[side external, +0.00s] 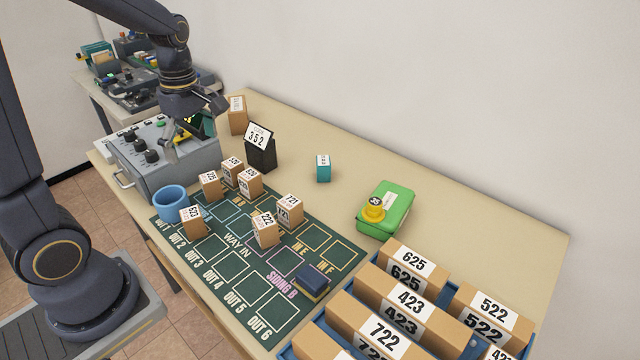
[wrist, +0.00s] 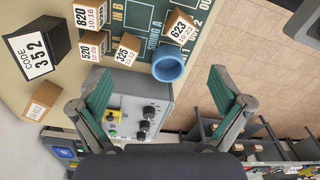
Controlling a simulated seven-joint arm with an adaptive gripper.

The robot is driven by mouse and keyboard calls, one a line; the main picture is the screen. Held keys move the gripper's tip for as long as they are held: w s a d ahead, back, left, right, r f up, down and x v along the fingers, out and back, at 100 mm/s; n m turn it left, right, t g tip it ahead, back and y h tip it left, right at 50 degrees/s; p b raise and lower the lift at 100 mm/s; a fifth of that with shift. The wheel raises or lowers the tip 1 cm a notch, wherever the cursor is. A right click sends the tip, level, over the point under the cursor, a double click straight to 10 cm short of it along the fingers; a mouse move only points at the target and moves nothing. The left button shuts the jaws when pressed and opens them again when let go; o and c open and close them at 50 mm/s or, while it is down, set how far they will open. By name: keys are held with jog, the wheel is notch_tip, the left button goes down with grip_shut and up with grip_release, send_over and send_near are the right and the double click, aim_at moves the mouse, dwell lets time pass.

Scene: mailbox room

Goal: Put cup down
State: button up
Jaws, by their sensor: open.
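A blue cup (side external: 170,203) stands upright at the near-left corner of the dark green mat (side external: 292,316), beside the numbered box 623 (side external: 192,222). In the wrist view the cup (wrist: 169,65) shows its round open mouth, above and between the fingertips in the picture. My gripper (side external: 190,143) is open and empty, over the grey control box (side external: 188,160) behind the cup. In the wrist view the green-padded fingers (wrist: 160,84) are spread wide, with nothing between them. The cup is apart from both fingers.
Several small numbered boxes (side external: 265,230) stand on the mat. A black CODE 352 stand (side external: 262,155), a teal box (side external: 323,168) and a green case (side external: 395,207) with a yellow item lie beyond. Blue trays (side external: 405,258) hold large boxes at right. The far-right table top is clear.

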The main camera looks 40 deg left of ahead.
jog(key=s+d+r+m+t, duration=0.3)
jog(key=d+m, duration=0.3)
jog(key=m, duration=0.4)
jog(key=s+d+r+m+t, duration=0.3)
jog(key=d+m, duration=0.4)
jog(key=m, duration=0.4)
jog(key=v, duration=0.3)
